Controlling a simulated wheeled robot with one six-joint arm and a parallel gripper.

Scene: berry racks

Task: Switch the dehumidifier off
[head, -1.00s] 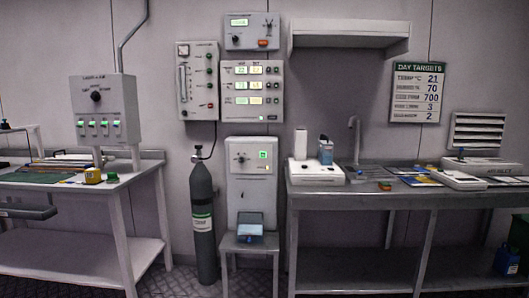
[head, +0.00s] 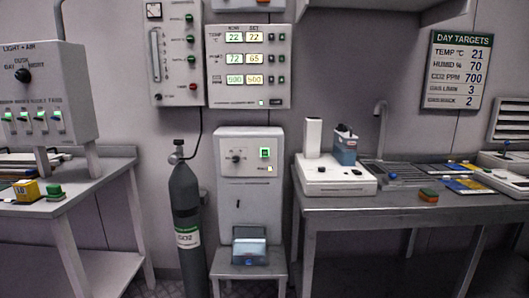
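The dehumidifier looks to be the tall white cabinet (head: 236,203) against the wall, in the middle of the head view. Its front panel has a dark round knob (head: 236,157), a green lit switch (head: 265,153) and a small yellowish lamp (head: 269,169) below the switch. Its lower front is partly hidden by a small blue-grey container (head: 249,251) on a low stool. My gripper does not show in the view.
A grey gas cylinder (head: 186,225) stands left of the cabinet. A low stool (head: 228,272) stands in front. A bench with a white device (head: 335,180) is at right; another table (head: 85,190) is at left. Control panels (head: 248,66) hang above.

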